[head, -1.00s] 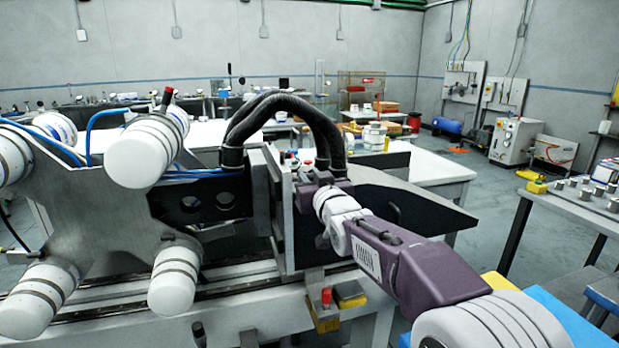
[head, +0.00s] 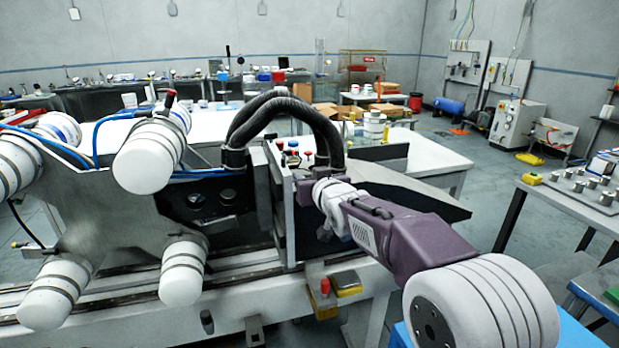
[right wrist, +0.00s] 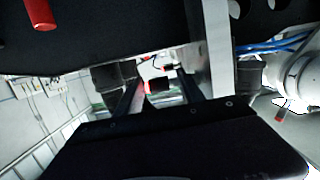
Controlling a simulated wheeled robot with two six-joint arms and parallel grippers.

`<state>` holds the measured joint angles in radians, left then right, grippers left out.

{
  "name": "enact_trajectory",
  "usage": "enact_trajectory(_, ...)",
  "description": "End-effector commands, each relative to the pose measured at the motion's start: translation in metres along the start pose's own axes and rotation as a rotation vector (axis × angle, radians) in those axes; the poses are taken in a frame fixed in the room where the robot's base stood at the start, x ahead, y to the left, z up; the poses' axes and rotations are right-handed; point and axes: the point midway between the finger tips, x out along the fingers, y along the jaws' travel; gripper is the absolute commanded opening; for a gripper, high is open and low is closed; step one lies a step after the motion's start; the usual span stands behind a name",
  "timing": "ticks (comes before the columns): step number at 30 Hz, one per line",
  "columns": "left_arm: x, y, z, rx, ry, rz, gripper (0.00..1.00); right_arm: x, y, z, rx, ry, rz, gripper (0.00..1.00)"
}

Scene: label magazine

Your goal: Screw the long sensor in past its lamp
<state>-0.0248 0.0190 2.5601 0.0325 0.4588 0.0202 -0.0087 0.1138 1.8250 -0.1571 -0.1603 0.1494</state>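My right gripper (head: 306,190) is at the upright plate of the label magazine (head: 285,215), just below the black hoses. Its purple body shows in the head view, but its fingertips are hard to make out there. In the right wrist view its two dark fingers (right wrist: 160,92) stand apart. A small dark block (right wrist: 158,84) with a red glow (right wrist: 145,88) at its left shows in the gap between them. I cannot tell whether this is the long sensor and its lamp, or whether the fingers touch it. My left gripper is not in view.
White rollers (head: 150,157) and blue tubes fill the left. Black hoses (head: 288,112) arch over the plate. A red knob (head: 325,287) and a yellow block (head: 347,291) sit low in front. A white table (head: 435,158) stands behind, with open floor to the right.

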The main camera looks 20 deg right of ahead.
Motion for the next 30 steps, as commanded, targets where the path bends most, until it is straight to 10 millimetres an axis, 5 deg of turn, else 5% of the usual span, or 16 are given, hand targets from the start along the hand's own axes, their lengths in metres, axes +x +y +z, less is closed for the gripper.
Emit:
enact_trajectory(7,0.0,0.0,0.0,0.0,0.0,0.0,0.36,-0.007,0.0,0.0,0.0,0.0,0.0,0.45)
enact_trajectory(21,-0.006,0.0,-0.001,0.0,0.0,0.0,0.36,-0.087,0.0,-0.001,0.0,0.001,0.001,0.45)
enact_trajectory(30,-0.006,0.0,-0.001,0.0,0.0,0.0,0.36,-0.091,0.0,0.0,0.0,0.0,0.0,0.45)
